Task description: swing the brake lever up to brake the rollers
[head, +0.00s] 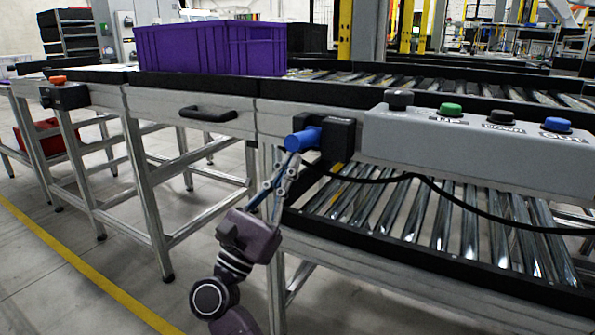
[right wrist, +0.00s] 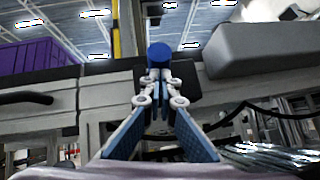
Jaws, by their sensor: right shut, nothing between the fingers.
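The brake lever appears to be the short blue handle (head: 303,138) on a black block (head: 338,137) at the conveyor's side rail; its blue round end (right wrist: 159,54) faces me in the right wrist view. My right gripper (head: 291,163) is shut and empty, its fingertips just below the blue handle; I cannot tell whether they touch it. In the right wrist view the closed fingertips (right wrist: 158,76) sit right under the blue end. Rollers (head: 440,220) lie on the lower right conveyor. My left gripper is not in view.
A grey button box (head: 480,150) juts out right of the handle, with a black cable (head: 440,190) sagging below. A purple crate (head: 212,47) sits on the conveyor. A black pull handle (head: 208,114) and an orange-knobbed block (head: 68,96) are left. The floor in front is clear.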

